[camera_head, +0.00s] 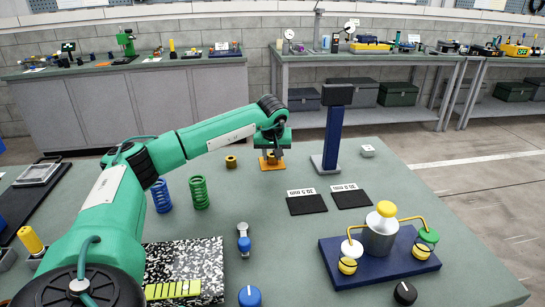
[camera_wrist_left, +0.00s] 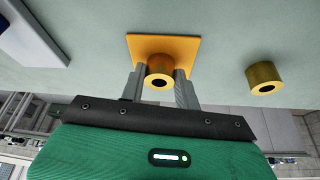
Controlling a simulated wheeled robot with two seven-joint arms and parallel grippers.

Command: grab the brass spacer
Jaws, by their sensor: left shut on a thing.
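A golden-orange, ring-shaped spacer (camera_wrist_left: 160,66) stands on a square orange pad (camera_wrist_left: 183,43), which also shows in the head view (camera_head: 272,166). My left gripper (camera_head: 271,154) is over this pad, pointing down. In the left wrist view its two fingers (camera_wrist_left: 160,84) are closed on either side of the spacer. In the head view the gripper mostly hides the held spacer. A second, duller brass spacer (camera_wrist_left: 264,78) stands apart on the bench, left of the pad in the head view (camera_head: 231,161). My right gripper is not in view.
A dark blue post on a grey base (camera_head: 332,130) stands close right of the pad. Blue (camera_head: 161,195) and green (camera_head: 199,192) springs stand front left.

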